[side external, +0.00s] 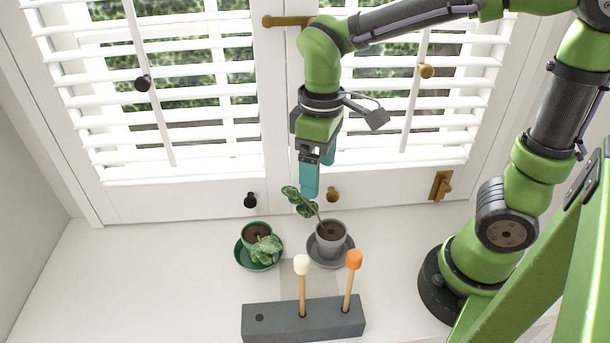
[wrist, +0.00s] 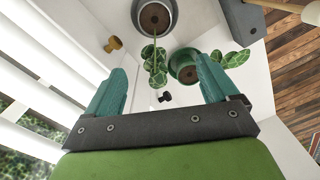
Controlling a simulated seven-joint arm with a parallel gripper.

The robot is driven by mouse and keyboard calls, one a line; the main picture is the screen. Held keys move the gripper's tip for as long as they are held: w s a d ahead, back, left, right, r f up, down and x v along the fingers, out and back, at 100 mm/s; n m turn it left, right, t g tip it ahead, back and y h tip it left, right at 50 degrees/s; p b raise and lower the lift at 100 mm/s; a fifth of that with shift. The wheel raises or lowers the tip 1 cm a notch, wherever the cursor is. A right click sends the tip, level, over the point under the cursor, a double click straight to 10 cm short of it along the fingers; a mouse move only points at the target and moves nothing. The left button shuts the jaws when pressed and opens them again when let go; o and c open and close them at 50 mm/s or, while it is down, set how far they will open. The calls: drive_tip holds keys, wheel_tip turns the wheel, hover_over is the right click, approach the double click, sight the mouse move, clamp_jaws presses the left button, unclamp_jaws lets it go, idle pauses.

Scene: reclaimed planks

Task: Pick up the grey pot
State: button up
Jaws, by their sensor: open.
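The grey pot (side external: 331,241) stands upright on a grey saucer (side external: 345,262) on the white sill, with a leafy plant leaning left out of its soil. In the wrist view the grey pot (wrist: 154,18) is at the top, partly cut off by the frame edge, and its leaves hang between the fingers. My gripper (side external: 314,192) is open and empty, with its teal fingers above and slightly left of the pot, close to the leaves. Both fingers show in the wrist view (wrist: 163,82), apart from each other.
A green pot (side external: 256,236) with a drooping plant stands on a green saucer (side external: 240,256) to the left. A dark grey block (side external: 280,322) in front holds two upright sticks, one white-tipped (side external: 302,265), one orange-tipped (side external: 354,260). White shutters (side external: 180,100) with knobs stand close behind.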

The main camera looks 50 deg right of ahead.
hover_over(320, 232)
drive_tip(key=w, duration=0.1)
wheel_tip(320, 232, down, 9)
drive_tip(key=shift+d+f, duration=0.1)
drive_tip(key=shift+d, duration=0.05)
drive_tip(key=shift+s+d+f, duration=0.1)
drive_tip(key=shift+s+f, duration=0.05)
drive_tip(key=shift+f, duration=1.25)
drive_tip(key=shift+s+d+f, duration=0.1)
drive_tip(key=shift+f, duration=1.25)
drive_tip(key=c, duration=1.4)
drive_tip(key=shift+r, duration=6.6)
drive_tip(key=f+n, duration=0.1)
drive_tip(key=f, duration=0.2)
drive_tip(key=f+n, duration=0.1)
drive_tip(key=f, duration=0.2)
drive_tip(key=f+n, duration=0.2)
drive_tip(key=f, duration=0.1)
drive_tip(key=shift+s+a+f, duration=0.25)
drive_tip(key=shift+a+f, duration=0.05)
drive_tip(key=shift+f, duration=0.05)
drive_tip(key=shift+c, duration=0.2)
drive_tip(key=shift+f, duration=1.4)
